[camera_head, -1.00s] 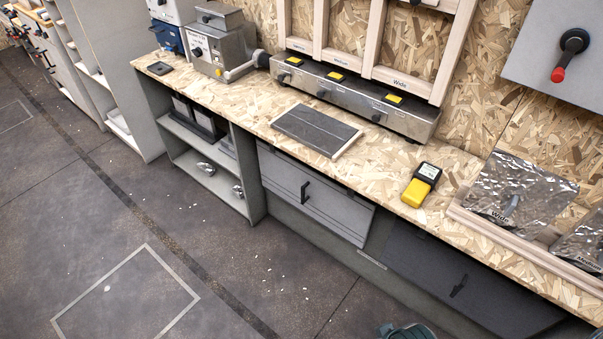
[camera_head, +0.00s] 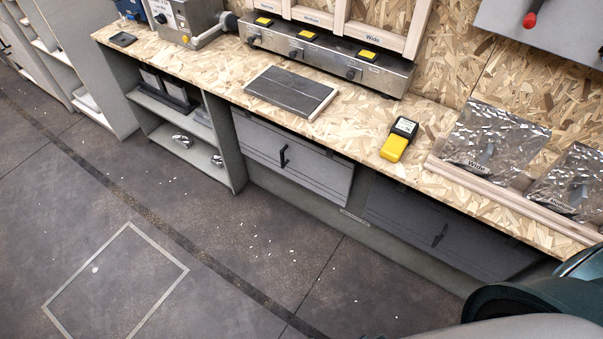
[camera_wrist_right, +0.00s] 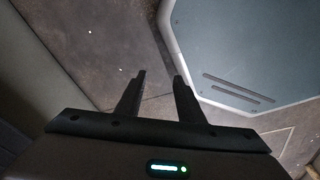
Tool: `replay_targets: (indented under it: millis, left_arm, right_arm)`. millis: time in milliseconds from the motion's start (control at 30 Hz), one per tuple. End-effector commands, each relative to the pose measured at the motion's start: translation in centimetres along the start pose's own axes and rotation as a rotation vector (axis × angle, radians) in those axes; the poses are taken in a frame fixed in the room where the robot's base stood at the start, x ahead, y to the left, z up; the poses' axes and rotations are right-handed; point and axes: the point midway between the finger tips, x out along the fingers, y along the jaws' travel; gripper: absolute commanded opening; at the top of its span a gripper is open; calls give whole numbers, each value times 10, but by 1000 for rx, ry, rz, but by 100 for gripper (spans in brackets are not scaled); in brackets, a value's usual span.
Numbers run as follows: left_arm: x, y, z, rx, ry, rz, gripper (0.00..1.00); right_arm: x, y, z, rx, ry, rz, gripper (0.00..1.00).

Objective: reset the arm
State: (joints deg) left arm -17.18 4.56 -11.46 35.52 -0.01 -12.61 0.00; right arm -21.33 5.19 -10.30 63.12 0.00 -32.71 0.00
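My right gripper (camera_wrist_right: 158,88) shows in the right wrist view with its two black fingers apart and nothing between them. It hangs over the dark floor (camera_wrist_right: 110,40), beside a grey-green panel with a pale rim (camera_wrist_right: 185,62) that looks like part of my base. In the head view, a dark rounded part of my arm (camera_head: 540,298) fills the lower right corner. Neither gripper shows in the head view.
A long chipboard bench (camera_head: 225,75) runs along the wall. On it are a dark board (camera_head: 290,92), a yellow and black meter (camera_head: 399,139) and silver bags (camera_head: 490,140) in a wooden frame. Drawers (camera_head: 290,160) and an open shelf (camera_head: 180,130) lie below.

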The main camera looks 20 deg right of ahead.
Motion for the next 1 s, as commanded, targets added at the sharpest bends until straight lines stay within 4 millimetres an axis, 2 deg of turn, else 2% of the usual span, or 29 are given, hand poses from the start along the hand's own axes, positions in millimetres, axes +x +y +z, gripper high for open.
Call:
replay_targets:
  millis: [33,200,400,567,1000]
  left_arm:
    - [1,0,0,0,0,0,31]
    - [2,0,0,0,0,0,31]
    - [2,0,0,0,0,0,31]
    - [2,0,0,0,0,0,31]
    - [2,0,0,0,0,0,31]
  right_arm:
    - [12,-1,18,-2,-15,-1,34]
    - [38,-2,68,-8,-39,-2,34]
    - [49,-2,107,-13,-55,-3,34]
    - [51,-2,118,-14,-58,-4,34]
    - [51,-2,118,-14,-58,-4,34]
